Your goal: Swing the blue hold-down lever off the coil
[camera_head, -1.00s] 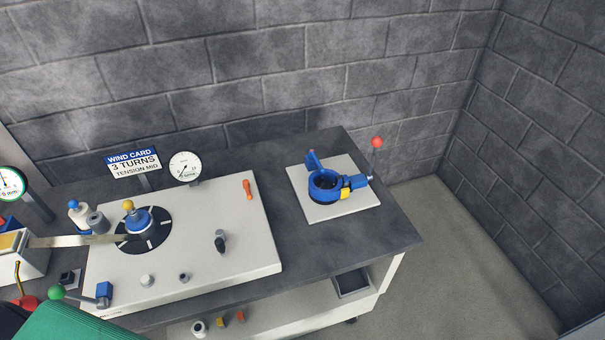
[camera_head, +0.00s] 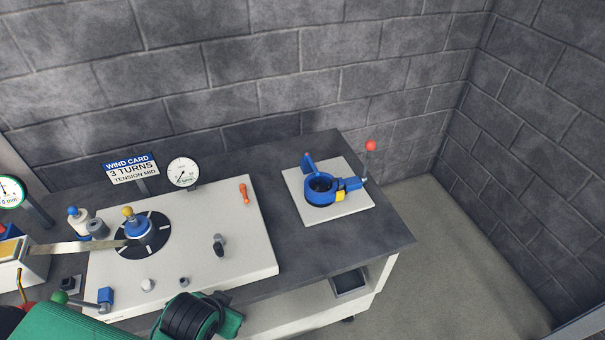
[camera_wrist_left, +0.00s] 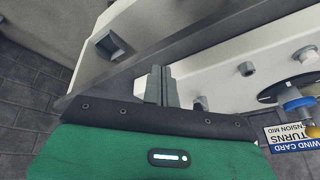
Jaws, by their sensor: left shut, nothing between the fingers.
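A blue ring-shaped fixture (camera_head: 319,188) sits on a white plate (camera_head: 350,211) at the back right of the bench. A blue lever-like arm (camera_head: 309,163) stands up at its back left. A round blue hub with a yellow knob (camera_head: 128,212) sits on the dark slotted disc (camera_head: 156,240) of the white panel, with a metal strip (camera_head: 70,248) running to it. I cannot tell for certain which blue part is the hold-down lever. My left gripper (camera_wrist_left: 160,85) shows shut and empty in the left wrist view, beside the bench edge. My right gripper is not in view.
A green-ball handle with a blue block (camera_head: 105,295) is at the panel's front left. A red-ball post (camera_head: 370,146) stands beside the ring fixture. A black knob (camera_head: 219,243) and an orange handle (camera_head: 244,194) are on the panel. Bare bench lies between panel and plate.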

